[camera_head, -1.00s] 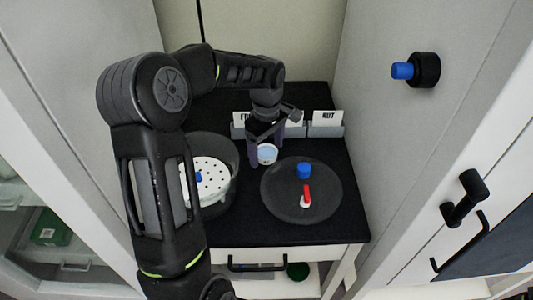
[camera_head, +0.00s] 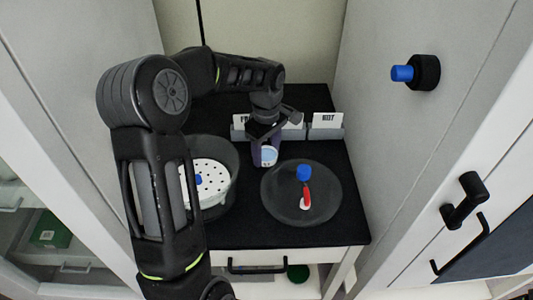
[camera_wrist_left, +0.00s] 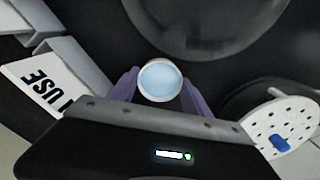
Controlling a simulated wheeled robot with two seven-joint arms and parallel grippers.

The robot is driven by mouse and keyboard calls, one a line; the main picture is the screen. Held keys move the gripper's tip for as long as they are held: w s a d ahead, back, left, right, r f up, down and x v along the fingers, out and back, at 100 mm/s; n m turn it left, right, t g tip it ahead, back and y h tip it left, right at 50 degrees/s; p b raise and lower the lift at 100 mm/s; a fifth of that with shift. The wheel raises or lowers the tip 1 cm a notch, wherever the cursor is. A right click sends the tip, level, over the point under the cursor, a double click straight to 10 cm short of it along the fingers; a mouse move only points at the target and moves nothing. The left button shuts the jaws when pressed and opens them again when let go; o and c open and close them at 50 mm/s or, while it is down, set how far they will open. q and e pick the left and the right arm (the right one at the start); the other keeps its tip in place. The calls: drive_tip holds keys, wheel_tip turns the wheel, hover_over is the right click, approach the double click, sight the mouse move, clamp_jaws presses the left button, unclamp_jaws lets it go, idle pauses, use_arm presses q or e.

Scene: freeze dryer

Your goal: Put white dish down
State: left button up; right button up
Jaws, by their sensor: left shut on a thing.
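The white dish (camera_head: 268,154) is a small round dish with a pale blue inside. My left gripper (camera_head: 265,150) is shut on it, with purple fingers on either side. In the left wrist view the dish (camera_wrist_left: 160,80) sits between the two fingers (camera_wrist_left: 160,92). The dish is over the black tabletop (camera_head: 252,222), between the perforated white disc and the dark round lid. I cannot tell whether its underside touches the table. My right gripper is not in view.
A dark pot (camera_head: 228,158) with a perforated white disc (camera_head: 210,178) stands to the left. A dark round lid (camera_head: 325,205) with a blue knob and red-white valve lies to the right. Label holders (camera_head: 327,131) stand behind. Cabinet walls flank the table.

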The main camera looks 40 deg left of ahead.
sight(266, 153)
use_arm(q)
wheel_tip(266, 153, up, 10)
idle(0.5)
idle(0.7)
